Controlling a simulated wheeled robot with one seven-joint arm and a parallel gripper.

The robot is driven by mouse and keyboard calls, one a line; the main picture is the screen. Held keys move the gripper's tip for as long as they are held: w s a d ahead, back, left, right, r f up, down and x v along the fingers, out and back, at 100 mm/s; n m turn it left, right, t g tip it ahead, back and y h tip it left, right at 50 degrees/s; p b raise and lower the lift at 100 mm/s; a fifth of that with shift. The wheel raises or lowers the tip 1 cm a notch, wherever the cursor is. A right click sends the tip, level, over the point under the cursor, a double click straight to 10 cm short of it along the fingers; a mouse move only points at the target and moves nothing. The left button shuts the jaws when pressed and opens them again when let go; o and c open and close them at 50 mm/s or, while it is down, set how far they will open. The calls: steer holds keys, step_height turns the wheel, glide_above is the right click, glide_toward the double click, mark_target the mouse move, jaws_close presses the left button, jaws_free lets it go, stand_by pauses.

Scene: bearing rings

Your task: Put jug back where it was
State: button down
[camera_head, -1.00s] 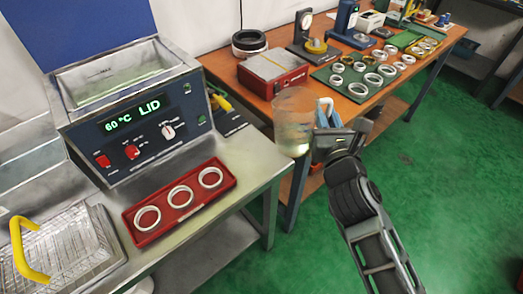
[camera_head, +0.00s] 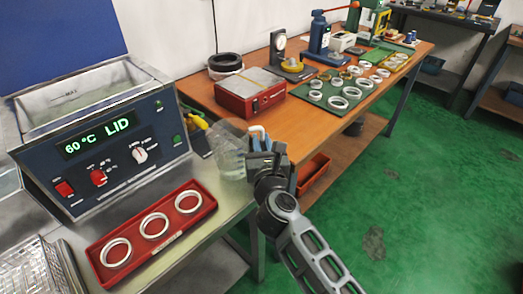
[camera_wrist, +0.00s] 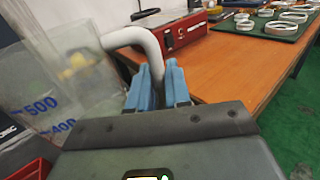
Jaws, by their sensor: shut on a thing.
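The jug (camera_head: 229,152) is clear, with a white handle; it is tilted in the head view, over the right edge of the steel bench. In the wrist view the jug (camera_wrist: 60,85) fills the left side, with blue 500 and 400 marks. My gripper (camera_head: 259,140) is on its right side, fingers pointing up and left. In the wrist view my gripper's blue fingers (camera_wrist: 158,88) are shut on the white handle (camera_wrist: 135,38). Whether the jug touches the bench is not clear.
A blue heated bath (camera_head: 100,140) reading 60 °C stands on the steel bench. A red tray (camera_head: 155,228) with three rings lies in front of it. A wire basket (camera_head: 40,268) is at the lower left. The wooden table (camera_head: 300,125) behind holds a red box (camera_head: 250,95) and several rings.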

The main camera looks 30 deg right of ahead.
steer(key=shift+f, duration=0.55)
steer(key=shift+f, duration=0.2)
steer(key=c, duration=1.1)
jaws_free()
steer(key=shift+r, duration=0.1)
steer(key=shift+s, duration=0.15)
steer(key=v, duration=1.1)
steer(key=shift+s+a+r+b, duration=0.1)
steer(key=shift+s+a+b, duration=0.05)
steer(key=shift+s+b, duration=0.25)
